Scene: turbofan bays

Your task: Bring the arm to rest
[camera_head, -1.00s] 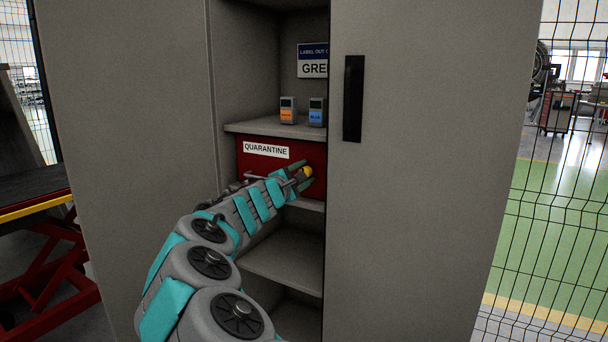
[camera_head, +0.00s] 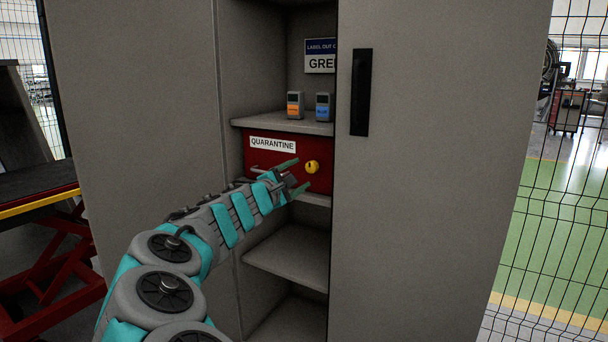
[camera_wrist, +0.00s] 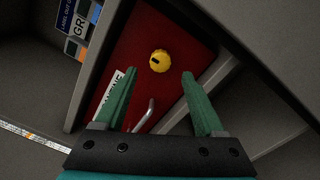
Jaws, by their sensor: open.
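My gripper (camera_head: 292,179) is open and empty, in front of the red quarantine box (camera_head: 262,160) in the cabinet. Its two green fingers also show in the wrist view (camera_wrist: 160,95), spread apart. A yellow round knob (camera_head: 312,167) sits on the box's front, just beyond the fingertips. In the wrist view the knob (camera_wrist: 160,61) lies past the fingertips, with a gap and nothing between the fingers. A metal handle (camera_wrist: 144,115) on the red front shows between the fingers. My arm reaches in from the lower left.
The grey cabinet door (camera_head: 430,180) stands right of the opening. Two small tagged devices, orange (camera_head: 295,105) and blue (camera_head: 323,107), stand on the shelf above the box. A lower shelf (camera_head: 290,257) is empty. A red lift table (camera_head: 45,255) is at left, wire fence (camera_head: 550,220) at right.

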